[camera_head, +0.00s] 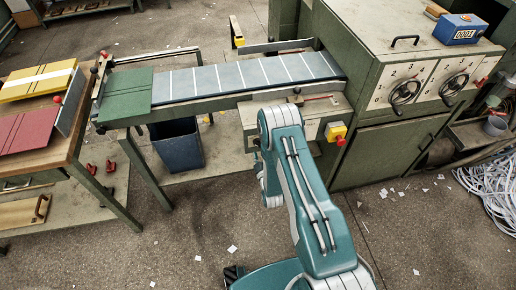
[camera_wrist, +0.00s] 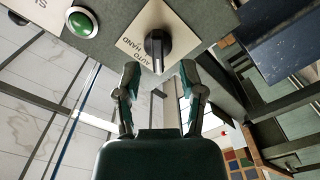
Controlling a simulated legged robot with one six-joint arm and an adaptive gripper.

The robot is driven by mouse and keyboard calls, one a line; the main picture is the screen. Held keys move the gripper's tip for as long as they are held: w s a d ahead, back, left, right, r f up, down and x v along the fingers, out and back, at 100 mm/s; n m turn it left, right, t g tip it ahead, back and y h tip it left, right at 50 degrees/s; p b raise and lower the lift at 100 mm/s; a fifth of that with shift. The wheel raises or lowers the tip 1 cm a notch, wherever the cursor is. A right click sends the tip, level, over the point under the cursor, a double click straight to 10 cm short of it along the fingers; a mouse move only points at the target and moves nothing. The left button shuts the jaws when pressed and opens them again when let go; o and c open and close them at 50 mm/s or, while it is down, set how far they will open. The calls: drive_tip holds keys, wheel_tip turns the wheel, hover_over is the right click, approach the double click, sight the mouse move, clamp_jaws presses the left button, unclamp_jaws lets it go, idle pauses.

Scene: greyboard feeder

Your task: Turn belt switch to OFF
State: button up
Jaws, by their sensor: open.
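In the wrist view a black rotary switch knob (camera_wrist: 155,46) stands out from a cream plate (camera_wrist: 133,42) with the words HAND and AUTO, seen upside down. Its narrow grip lies roughly upright in the picture. I cannot read an OFF mark. My gripper (camera_wrist: 159,73) is open, with one finger on each side just below the knob in the picture. The knob's end shows between the fingertips; contact is not clear. In the head view the cream panel (camera_head: 252,113) on the conveyor's side is partly hidden by my arm, and my gripper is hidden.
A green push button (camera_wrist: 82,22) sits left of the switch in the wrist view. In the head view, a red lever (camera_head: 318,98) and a yellow box with a red button (camera_head: 335,131) are close by. A blue bin (camera_head: 178,146) stands below the belt (camera_head: 225,77).

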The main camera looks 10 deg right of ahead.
drive_tip(key=s, duration=0.9)
drive_tip(key=shift+s, duration=0.15)
drive_tip(key=shift+a, duration=0.1)
drive_tip(key=w+r+m+g, duration=0.2)
drive_tip(key=w+r+g, duration=0.15)
drive_tip(key=r, duration=0.95)
drive_tip(key=w+r+m+g, duration=0.2)
drive_tip(key=w+r, duration=0.2)
drive_tip(key=r, duration=0.9)
drive_tip(key=s+r+m+g, duration=0.3)
drive_tip(key=s+r+g, duration=0.1)
drive_tip(key=s+r, duration=0.9)
drive_tip(key=s+r+m+g, duration=0.2)
drive_tip(key=s+r+g, duration=0.1)
drive_tip(key=s, duration=1.4)
drive_tip(key=shift+s+r, duration=0.3)
drive_tip(key=shift+s, duration=0.1)
